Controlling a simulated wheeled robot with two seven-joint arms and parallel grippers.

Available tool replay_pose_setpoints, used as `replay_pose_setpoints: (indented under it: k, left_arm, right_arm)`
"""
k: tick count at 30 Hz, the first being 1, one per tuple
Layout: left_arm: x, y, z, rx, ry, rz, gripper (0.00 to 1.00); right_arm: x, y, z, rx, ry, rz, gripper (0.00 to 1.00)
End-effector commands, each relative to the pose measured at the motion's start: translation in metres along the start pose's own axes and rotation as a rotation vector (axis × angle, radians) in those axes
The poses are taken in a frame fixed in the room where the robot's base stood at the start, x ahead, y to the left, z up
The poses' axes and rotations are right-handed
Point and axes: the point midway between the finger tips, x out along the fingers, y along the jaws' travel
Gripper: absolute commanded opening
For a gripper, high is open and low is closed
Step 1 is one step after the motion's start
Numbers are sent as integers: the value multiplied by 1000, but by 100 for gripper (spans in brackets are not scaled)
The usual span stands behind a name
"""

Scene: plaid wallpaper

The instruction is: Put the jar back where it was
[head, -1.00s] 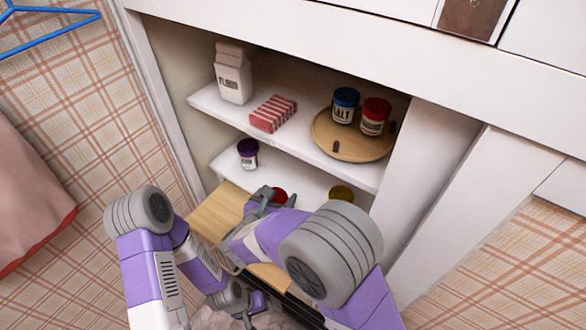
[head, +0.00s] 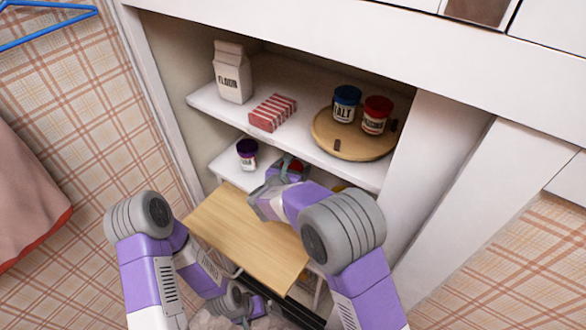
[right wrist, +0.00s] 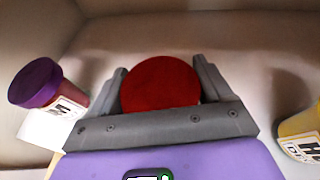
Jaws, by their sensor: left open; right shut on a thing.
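A jar with a red lid (right wrist: 160,84) is between the fingers of my right gripper (right wrist: 158,72), which is shut on it. In the head view my right gripper (head: 288,168) is at the lower cupboard shelf (head: 228,165), and little of the held jar shows. I cannot tell whether the jar touches the shelf. A purple-lidded jar (head: 247,153) stands on that shelf to its left; it also shows in the right wrist view (right wrist: 45,95). A yellow jar (right wrist: 300,135) is to its right. My left gripper (head: 256,310) is open and low down, away from the shelves.
The upper shelf (head: 205,101) holds a flour carton (head: 232,72), a red striped box (head: 272,113) and a round wooden turntable (head: 350,146) with a blue-lidded salt jar (head: 346,103) and another red-lidded jar (head: 376,115). A wooden board (head: 235,228) lies below, its top bare.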

Motion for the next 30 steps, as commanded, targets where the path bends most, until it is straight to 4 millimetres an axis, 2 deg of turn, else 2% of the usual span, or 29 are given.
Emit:
replay_pose_setpoints:
  k: [8,9,13,23,30]
  left_arm:
    - [4,-1,0,0,0,0,100]
    - [3,-1,0,0,0,0,100]
    - [2,-1,0,0,0,0,100]
    - [-3,1,0,0,0,0,100]
    - [-8,3,0,0,0,0,100]
  right_arm:
    - [1,0,-2,3,-3,0,36]
    - [1,0,-3,2,0,0,82]
    - [1,0,-2,2,0,-1,100]
    - [-2,0,4,2,0,-1,100]
    - [-50,1,3,1,0,4,100]
